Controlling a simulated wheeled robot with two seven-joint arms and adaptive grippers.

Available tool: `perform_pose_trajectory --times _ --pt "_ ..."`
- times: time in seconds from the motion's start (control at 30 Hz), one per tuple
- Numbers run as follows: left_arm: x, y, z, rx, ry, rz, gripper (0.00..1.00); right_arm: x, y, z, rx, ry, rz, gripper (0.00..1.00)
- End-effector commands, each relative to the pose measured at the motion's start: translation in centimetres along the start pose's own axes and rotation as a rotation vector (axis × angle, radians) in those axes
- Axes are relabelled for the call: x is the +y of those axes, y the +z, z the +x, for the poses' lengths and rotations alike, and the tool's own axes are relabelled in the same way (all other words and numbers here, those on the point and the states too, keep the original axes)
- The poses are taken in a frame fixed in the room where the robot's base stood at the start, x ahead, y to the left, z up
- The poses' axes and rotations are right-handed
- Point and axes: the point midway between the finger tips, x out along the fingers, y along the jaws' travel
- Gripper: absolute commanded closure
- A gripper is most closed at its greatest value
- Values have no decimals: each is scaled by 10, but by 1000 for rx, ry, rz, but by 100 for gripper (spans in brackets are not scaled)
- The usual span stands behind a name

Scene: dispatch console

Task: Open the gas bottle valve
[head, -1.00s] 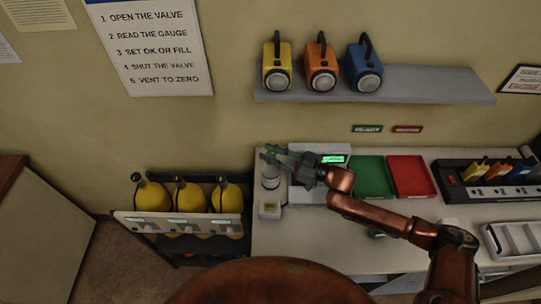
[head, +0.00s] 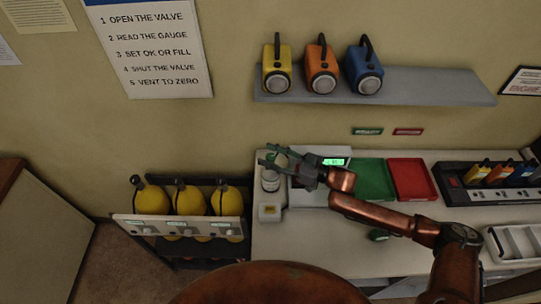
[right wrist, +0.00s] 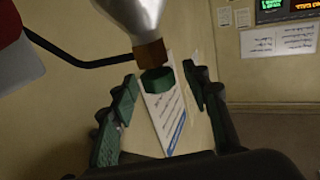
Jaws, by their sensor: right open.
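A pale grey gas bottle (head: 270,181) stands at the left end of the counter, beside a white box with a lit green display (head: 334,161). In the right wrist view the bottle (right wrist: 128,14) shows a brass neck (right wrist: 151,54) and a green valve knob (right wrist: 157,80). My right gripper (head: 272,156) is at the bottle's top, its fingers spread apart. In the right wrist view the fingers (right wrist: 163,96) are open on either side of the knob, with gaps visible. My left gripper is not in view.
A green tray (head: 374,178) and a red tray (head: 412,178) lie right of the display box. Yellow bottles (head: 186,199) stand in a rack left of the counter. A shelf (head: 430,86) with several lamps hangs above. A small pale box (head: 269,213) sits before the bottle.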

Motion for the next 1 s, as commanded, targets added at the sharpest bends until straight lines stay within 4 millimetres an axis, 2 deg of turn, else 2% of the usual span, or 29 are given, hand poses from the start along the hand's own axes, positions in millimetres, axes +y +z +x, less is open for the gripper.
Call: perform_pose_trajectory --times 0.2,0.33,0.7,0.83,1.0 --pt "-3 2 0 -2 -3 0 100 0 0 -1 -1 0 0 57" --pt "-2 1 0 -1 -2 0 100 0 1 -12 -2 1 0 57" --pt "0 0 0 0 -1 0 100 1 2 -87 -4 3 -1 57" --pt "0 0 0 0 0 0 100 0 1 -106 -2 1 0 57" --pt "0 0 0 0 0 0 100 0 0 -118 0 0 1 57"
